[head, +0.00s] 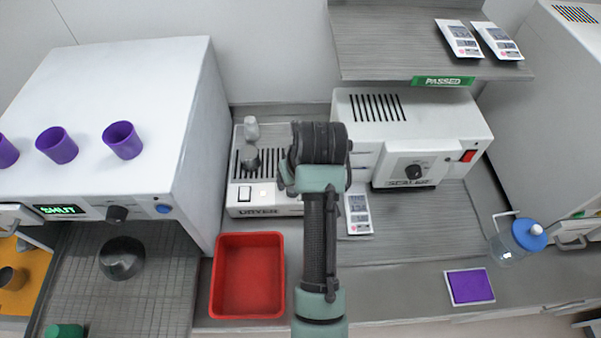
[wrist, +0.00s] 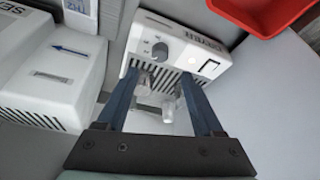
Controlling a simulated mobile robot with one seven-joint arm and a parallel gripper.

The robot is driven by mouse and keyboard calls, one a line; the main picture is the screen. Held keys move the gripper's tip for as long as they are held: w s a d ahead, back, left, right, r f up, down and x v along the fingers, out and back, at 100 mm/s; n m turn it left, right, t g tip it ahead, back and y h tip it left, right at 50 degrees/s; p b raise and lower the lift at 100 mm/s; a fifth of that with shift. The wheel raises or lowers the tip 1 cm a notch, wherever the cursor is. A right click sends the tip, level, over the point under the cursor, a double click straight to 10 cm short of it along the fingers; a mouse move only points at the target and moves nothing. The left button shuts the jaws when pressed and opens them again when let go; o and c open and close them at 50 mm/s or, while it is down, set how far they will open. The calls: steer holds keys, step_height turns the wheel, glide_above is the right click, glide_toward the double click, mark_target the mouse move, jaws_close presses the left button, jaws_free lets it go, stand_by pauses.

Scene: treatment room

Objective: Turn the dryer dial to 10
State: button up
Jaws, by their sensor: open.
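The dryer (head: 239,196) is a low white box with a slotted top, left of my arm in the head view. Its label, power switch and small light show there; my arm hides its dial. In the wrist view the dryer (wrist: 190,48) appears turned around, and its round grey dial (wrist: 160,51) shows on the front panel with marks beside it. The dial's exact setting is too small to read. My gripper (wrist: 158,76) is open, its two blue fingers reaching over the dryer top toward the front panel. The dial lies just beyond the fingertips, between their lines, apparently untouched.
Small grey vessels (head: 251,130) stand on the dryer top, and one (wrist: 168,108) shows between my fingers. A red tray (head: 217,277) lies in front. A sealer (head: 455,125) with its own dial stands right, a handheld meter (head: 358,213) between. A white cabinet (head: 120,75) stands left.

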steer(key=shift+v, duration=2.3)
steer(key=w+r+t, duration=0.2)
steer(key=r+t, duration=0.2)
steer(key=r, duration=0.5)
steer(key=w+a+r+m+t, duration=0.15)
steer(key=r+t, duration=0.25)
steer(key=r, duration=0.5)
steer(key=w+r+t, duration=0.3)
steer(key=r+t, duration=0.1)
steer(key=r, duration=0.5)
steer(key=s+r+t, duration=0.3)
steer(key=s+r, duration=0.2)
steer(key=r, duration=0.3)
steer(key=s+r+m+t+h, duration=0.1)
steer(key=s+r+t, duration=0.3)
steer(key=r, duration=0.5)
steer(key=s+r+m+t, duration=0.1)
steer(key=s+r+t, duration=0.3)
steer(key=s+r, duration=0.3)
steer(key=shift+r, duration=0.75)
steer(key=shift+s, duration=0.15)
